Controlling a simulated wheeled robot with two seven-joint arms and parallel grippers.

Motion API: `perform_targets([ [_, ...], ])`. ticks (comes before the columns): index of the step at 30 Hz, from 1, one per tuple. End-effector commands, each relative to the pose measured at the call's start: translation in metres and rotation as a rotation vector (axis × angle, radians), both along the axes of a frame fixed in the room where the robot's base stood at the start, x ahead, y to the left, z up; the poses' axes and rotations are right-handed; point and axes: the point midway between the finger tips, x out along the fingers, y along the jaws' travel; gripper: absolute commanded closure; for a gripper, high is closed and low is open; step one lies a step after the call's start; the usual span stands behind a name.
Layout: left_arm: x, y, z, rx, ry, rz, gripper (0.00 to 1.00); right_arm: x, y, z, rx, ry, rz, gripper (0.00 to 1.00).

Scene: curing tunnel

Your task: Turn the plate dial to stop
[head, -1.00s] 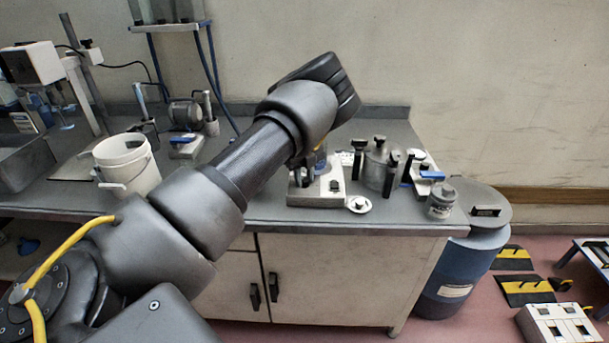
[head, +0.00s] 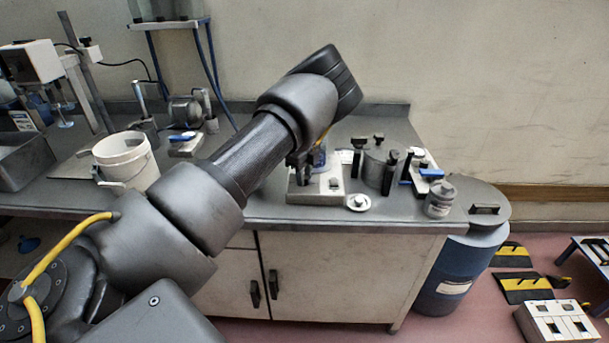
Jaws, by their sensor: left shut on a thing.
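The gripper is shut on what appears to be the plate dial, which the fingers mostly hide. The dial's pointer and marks cannot be read. A bluish vessel (head: 320,157) behind the gripper is partly hidden. My right gripper is not in view.
A small white disc (head: 358,203) lies right of the plate. A metal pot with black clamps (head: 377,168) and a grey jar (head: 440,198) stand further right. A white bucket (head: 126,160) stands left. A blue drum (head: 455,270) is beside the bench.

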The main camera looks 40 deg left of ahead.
Motion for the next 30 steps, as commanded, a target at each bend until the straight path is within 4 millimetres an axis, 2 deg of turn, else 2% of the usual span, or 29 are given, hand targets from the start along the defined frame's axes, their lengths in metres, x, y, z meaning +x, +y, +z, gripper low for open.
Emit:
perform_targets([
  [6, 0.001, 0.001, 0.001, 0.003, -0.004, 0.002, 0.96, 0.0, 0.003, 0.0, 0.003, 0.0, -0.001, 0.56],
  [7, 0.001, 0.001, 0.002, 0.003, -0.004, 0.002, 0.72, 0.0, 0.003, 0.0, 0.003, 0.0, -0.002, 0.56],
  [12, 0.001, 0.001, 0.001, 0.001, -0.003, 0.0, 0.52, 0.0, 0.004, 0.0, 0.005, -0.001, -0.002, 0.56],
  [23, 0.001, 0.0, 0.006, 0.0, -0.003, -0.001, 0.52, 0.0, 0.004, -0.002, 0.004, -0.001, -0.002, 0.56],
  [26, 0.001, 0.0, 0.02, 0.0, -0.005, -0.001, 0.52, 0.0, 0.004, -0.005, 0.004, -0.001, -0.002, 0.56],
  [30, -0.001, 0.0, 0.048, 0.001, -0.006, 0.0, 0.52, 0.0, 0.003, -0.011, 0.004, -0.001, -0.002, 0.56],
])
